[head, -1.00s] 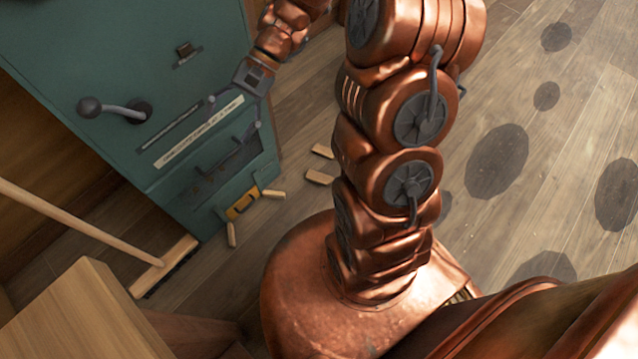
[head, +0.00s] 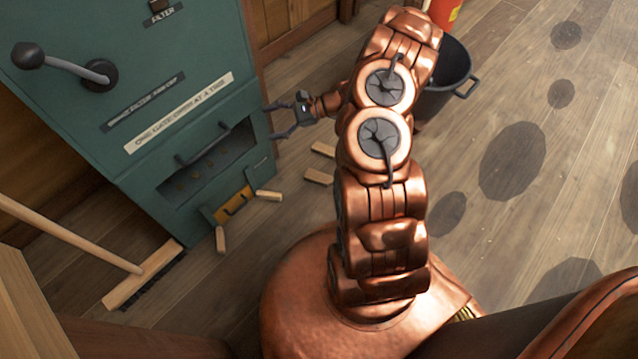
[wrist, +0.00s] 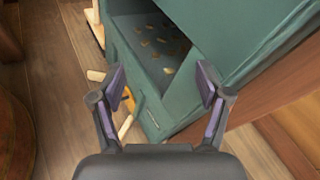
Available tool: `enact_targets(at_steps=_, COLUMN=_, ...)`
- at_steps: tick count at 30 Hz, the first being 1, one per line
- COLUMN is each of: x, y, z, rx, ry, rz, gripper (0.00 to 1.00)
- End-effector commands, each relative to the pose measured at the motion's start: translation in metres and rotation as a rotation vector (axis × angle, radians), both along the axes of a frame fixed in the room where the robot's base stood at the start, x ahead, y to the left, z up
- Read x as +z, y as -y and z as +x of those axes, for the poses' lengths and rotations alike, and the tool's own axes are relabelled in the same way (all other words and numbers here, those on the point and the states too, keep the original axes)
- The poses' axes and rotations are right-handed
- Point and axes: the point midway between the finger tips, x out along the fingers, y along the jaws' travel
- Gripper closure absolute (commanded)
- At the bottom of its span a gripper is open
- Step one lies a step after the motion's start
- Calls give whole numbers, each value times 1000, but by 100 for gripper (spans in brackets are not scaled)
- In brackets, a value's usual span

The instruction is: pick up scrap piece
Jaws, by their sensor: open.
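Several small pale wooden scrap pieces lie on the floor by the green machine (head: 150,70). In the head view, two lie to its right, one farther back (head: 322,149) and one nearer (head: 318,177). Another piece (head: 269,195) lies by its front corner, and one (head: 220,240) stands or lies before its base. My gripper (head: 272,121) is open and empty, beside the machine's right edge and above the floor. In the wrist view, my gripper (wrist: 160,74) faces the machine's slot, with small scraps (wrist: 167,71) inside it. A scrap (wrist: 96,75) lies left of the left finger.
A broom (head: 145,275) lies at the left of the machine's base. A lever (head: 65,65) sticks out from the machine's face. A dark bucket (head: 450,75) stands behind my arm, near a red cylinder (head: 446,12). The floor at right is open, with dark round patches.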

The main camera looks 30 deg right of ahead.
Motion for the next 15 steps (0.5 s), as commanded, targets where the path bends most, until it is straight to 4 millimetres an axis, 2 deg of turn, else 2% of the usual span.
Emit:
enact_targets(at_steps=1, x=-30, y=11, z=-1, rx=-39, ry=-23, rz=12, gripper=24)
enact_targets(at_steps=7, x=-122, y=60, z=-7, rx=-215, ry=-104, rz=46, gripper=24)
enact_targets(at_steps=11, x=-186, y=93, z=-22, rx=-334, ry=-163, rz=64, gripper=24)
enact_targets(at_steps=15, x=-254, y=127, z=-45, rx=-457, ry=-226, rz=72, gripper=24)
